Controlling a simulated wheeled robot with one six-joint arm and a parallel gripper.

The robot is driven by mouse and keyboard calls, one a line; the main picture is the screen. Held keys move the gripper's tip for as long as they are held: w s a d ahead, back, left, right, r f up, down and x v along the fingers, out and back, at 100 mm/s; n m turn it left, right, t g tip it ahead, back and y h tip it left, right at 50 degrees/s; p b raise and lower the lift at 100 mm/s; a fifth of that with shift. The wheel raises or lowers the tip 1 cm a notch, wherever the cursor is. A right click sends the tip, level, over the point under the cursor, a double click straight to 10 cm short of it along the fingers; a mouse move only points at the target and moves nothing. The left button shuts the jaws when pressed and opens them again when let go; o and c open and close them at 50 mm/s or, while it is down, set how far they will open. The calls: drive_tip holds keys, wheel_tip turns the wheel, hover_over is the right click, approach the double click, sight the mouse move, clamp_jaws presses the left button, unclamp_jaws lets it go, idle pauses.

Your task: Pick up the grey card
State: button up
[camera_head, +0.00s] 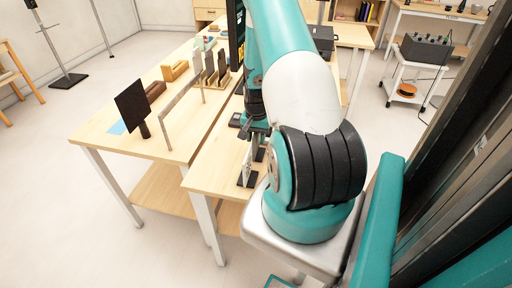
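A narrow pale-grey card-like piece (247,162) stands upright on a small black base near the front edge of the right table. My gripper (256,141) points down just above and beside this piece, partly hidden by my arm. It is too small to tell whether the fingers are apart or touch the piece. Several upright slabs in grey and brown tones stand in a wooden rack (218,85) farther back. I cannot tell for certain which piece is the grey card.
A black panel on a stand (132,106) and a thin pale frame (181,114) stand on the left table (103,128). Brown and tan blocks (174,71) lie behind them. The two tables stand close together. A white cart (414,76) stands at the right, with open floor before it.

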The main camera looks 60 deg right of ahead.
clamp_jaws()
drive_tip(key=shift+r, duration=0.15)
